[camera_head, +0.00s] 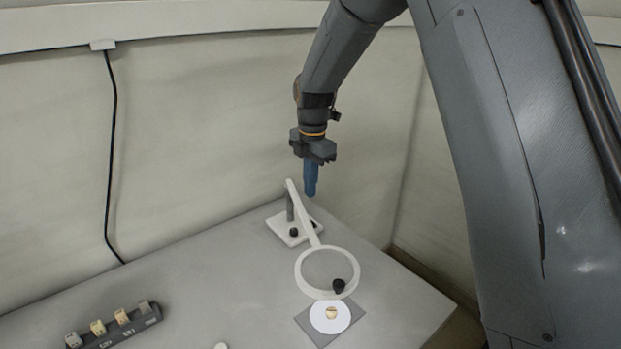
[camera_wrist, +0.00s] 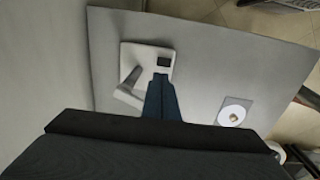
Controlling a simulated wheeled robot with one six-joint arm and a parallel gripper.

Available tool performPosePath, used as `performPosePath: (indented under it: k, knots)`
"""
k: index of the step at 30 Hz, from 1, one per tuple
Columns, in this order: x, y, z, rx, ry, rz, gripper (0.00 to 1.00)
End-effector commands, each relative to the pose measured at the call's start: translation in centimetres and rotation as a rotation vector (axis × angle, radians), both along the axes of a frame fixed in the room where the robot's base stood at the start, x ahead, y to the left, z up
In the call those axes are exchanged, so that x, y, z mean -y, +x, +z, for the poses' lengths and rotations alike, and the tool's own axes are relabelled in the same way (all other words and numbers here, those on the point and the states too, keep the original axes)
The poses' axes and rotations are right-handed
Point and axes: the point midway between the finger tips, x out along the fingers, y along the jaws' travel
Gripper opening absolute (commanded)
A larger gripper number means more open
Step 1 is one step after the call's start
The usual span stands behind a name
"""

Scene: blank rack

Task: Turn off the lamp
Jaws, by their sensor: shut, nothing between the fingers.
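The lamp is white, with a ring-shaped head (camera_head: 299,281) on a slanting arm and a post rising from a square base (camera_head: 279,227) on the table. A small dark switch (camera_head: 294,232) sits on the base; it shows as a dark square in the wrist view (camera_wrist: 163,61). My gripper (camera_head: 311,192) has blue fingers, shut and empty, pointing down above the back of the lamp. In the wrist view the fingertips (camera_wrist: 160,76) appear just below the switch, over the base's near edge. I cannot tell whether the lamp is lit.
A grey mat (camera_head: 305,318) with a white disc (camera_head: 318,318) lies in front of the ring. A dark rack (camera_head: 133,332) with several small blocks stands at the front left. A black cable (camera_head: 110,150) hangs on the wall. The grey table (camera_head: 200,275) is clear between rack and lamp.

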Motion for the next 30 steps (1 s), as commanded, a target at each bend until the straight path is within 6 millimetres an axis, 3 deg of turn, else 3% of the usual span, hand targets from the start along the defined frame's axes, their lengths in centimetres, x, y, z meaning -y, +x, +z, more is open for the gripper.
performPosePath:
  k: [6, 13, 19, 30]
  knots:
    - [-0.1, 0.0, -4.4, -0.005, -0.001, 0.0, 0.0]
    - [-0.2, 0.2, -7.8, -0.002, 0.0, 0.0, 0.0]
    - [-0.3, 0.4, -9.2, -0.001, -0.001, 0.0, 0.0]
    - [-0.3, 0.4, -9.4, 0.0, 0.0, 0.0, 0.0]
